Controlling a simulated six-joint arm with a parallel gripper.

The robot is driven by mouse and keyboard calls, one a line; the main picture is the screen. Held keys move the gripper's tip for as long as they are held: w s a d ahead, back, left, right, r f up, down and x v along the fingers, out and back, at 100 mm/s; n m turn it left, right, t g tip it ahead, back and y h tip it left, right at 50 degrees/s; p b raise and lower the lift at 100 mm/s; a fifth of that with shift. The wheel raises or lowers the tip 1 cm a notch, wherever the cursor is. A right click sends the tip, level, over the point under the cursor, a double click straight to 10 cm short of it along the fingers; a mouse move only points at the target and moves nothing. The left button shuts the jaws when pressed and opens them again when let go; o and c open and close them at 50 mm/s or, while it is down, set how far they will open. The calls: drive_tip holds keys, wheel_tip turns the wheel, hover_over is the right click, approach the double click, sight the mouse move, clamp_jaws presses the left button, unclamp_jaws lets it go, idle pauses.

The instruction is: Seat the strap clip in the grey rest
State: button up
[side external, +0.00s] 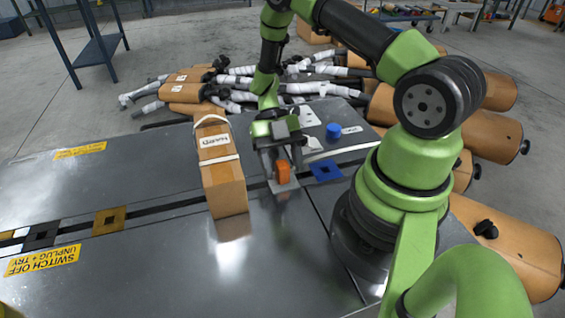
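The strap clip appears to be the small orange piece (283,173) at the middle of the metal table. It stands upright at the fingers of my gripper (282,164), which points down there. A light grey square (287,188), apparently the grey rest, shows just under and in front of the clip. The fingers are small and partly hidden, so I cannot tell whether they press on the clip. I also cannot tell whether the clip touches the grey square or is just above it.
A strapped cardboard box (224,180) stands close left of my gripper. A blue square rest (326,171) lies to the right, with a blue round cap (333,130) behind. A gold square (109,220) lies far left. The front table is clear.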

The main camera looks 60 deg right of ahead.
drive_tip(key=v, duration=1)
